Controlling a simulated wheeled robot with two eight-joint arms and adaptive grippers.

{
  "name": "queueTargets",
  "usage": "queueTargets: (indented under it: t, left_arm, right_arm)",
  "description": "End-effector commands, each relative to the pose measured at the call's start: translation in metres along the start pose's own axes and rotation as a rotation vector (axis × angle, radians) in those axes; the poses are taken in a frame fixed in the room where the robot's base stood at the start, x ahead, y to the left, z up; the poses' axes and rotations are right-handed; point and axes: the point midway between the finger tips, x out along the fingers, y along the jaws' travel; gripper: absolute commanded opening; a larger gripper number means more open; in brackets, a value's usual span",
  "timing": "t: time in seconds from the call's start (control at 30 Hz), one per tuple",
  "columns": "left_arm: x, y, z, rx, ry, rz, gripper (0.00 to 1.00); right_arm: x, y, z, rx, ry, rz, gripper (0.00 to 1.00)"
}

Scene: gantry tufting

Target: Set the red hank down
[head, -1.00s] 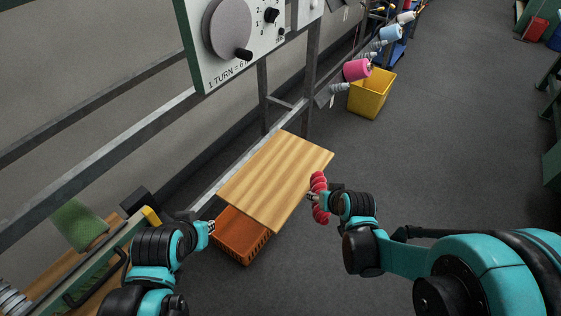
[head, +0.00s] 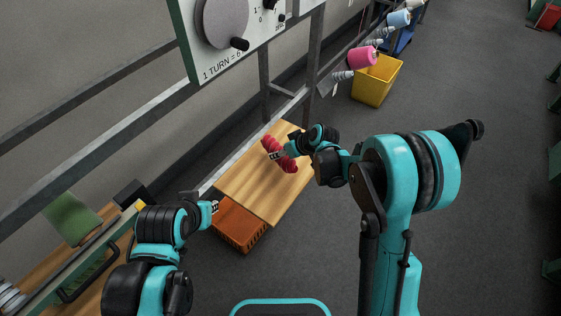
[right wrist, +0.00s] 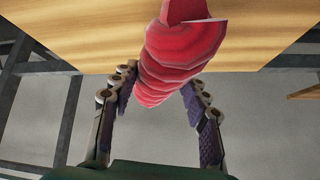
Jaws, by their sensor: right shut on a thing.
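The red hank (head: 288,163) is a thick twisted roll. My right gripper (head: 276,155) is shut on it, over the wooden board (head: 251,193). In the right wrist view the hank (right wrist: 178,57) lies between the two fingers of the gripper (right wrist: 160,95), with the board (right wrist: 75,35) behind its far end. I cannot tell whether the hank touches the board. My left gripper (head: 214,207) is at the board's lower left corner, empty, and too small to tell open from shut.
An orange basket (head: 238,225) sits below the board's near edge. A panel with a large dial (head: 222,22) hangs above. Cones of yarn, one of them pink (head: 362,57), and a yellow bin (head: 377,80) are at the back right. The rest of the board is clear.

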Motion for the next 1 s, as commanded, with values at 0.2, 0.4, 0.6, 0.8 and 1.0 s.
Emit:
queueTargets:
  t: [0.2, 0.4, 0.6, 0.8, 1.0]
  left_arm:
    - [0.007, 0.0, 0.005, 0.0, 0.0, 0.0, 0.19]
    - [0.018, 0.0, 0.013, 0.0, 0.0, 0.0, 0.19]
    - [0.016, 0.0, 0.011, 0.0, 0.0, 0.0, 0.19]
    - [0.018, 0.0, 0.013, 0.0, 0.0, 0.0, 0.19]
    - [0.018, 0.0, 0.013, 0.0, 0.0, 0.0, 0.19]
  right_arm:
    - [0.015, 0.003, 0.007, 0.0, 0.0, 0.001, 0.04]
    - [0.036, 0.006, 0.025, 0.0, 0.0, 0.001, 0.04]
    - [0.034, 0.006, 0.024, 0.0, 0.0, 0.001, 0.04]
    - [0.036, 0.006, 0.025, 0.0, 0.0, 0.001, 0.58]
    - [0.036, 0.006, 0.025, 0.0, 0.0, 0.001, 0.68]
